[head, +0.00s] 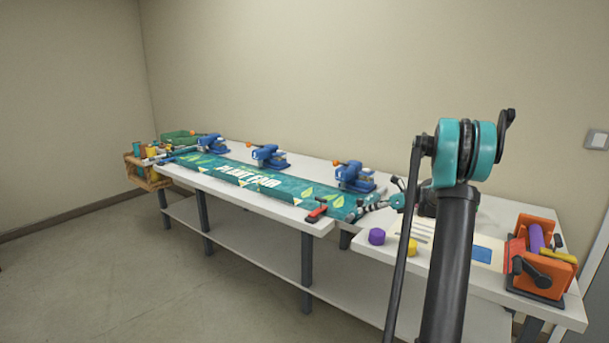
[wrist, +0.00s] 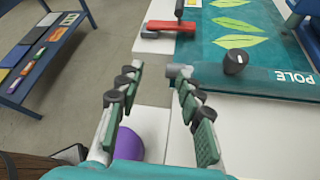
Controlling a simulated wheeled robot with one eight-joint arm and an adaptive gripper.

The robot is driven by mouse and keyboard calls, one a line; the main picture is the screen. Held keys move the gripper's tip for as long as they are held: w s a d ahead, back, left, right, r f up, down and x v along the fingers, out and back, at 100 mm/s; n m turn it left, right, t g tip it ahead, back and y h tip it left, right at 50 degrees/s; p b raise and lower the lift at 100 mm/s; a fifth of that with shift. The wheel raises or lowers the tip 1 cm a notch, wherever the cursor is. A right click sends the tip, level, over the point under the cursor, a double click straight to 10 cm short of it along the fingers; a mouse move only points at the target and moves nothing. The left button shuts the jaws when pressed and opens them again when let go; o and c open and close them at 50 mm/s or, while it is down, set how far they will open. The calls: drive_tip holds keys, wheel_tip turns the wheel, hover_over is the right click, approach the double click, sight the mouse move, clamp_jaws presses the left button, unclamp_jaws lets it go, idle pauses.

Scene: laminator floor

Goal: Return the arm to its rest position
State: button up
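My arm reaches out over the gap between the two tables. My gripper (head: 362,211) is near the right end of the teal banner (head: 255,181) in the head view. In the wrist view its two fingers (wrist: 159,72) are spread with nothing between them, so it is open and empty. The banner's end (wrist: 262,82), with a hem marked POLE, lies just beyond the right fingertip. Whether the finger touches it I cannot tell. A purple cylinder (head: 377,236) stands on the near table and shows below the left finger in the wrist view (wrist: 129,144).
A red-handled tool (head: 316,213) lies at the long table's front edge. Several blue clamps (head: 354,177) line its back. A yellow cylinder (head: 411,248) and an orange roller device (head: 540,262) stand on the right table. A wooden crate (head: 147,176) is at the far left. Floor in front is clear.

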drive_tip(key=s+a+f+n+g+h, duration=0.1)
drive_tip(key=s+a+n+h, duration=0.25)
drive_tip(key=s+n, duration=0.45)
drive_tip(key=s+a+f+n+g+h, duration=0.15)
drive_tip(key=s+a+n, duration=0.3)
drive_tip(key=s, duration=0.75)
drive_tip(key=s+d+f+n+h, duration=0.1)
drive_tip(key=s+f+n+h, duration=0.2)
drive_tip(key=s+n, duration=0.4)
drive_tip(key=s+d+f+n+t+h, duration=0.1)
drive_tip(key=s+f+n+h, duration=0.2)
drive_tip(key=s, duration=1.3)
wheel_tip(320, 180, down, 2)
drive_tip(key=n, duration=0.3)
drive_tip(key=shift+d+f+n, duration=0.15)
drive_tip(key=shift+d+n, duration=0.2)
drive_tip(key=shift+d, duration=0.05)
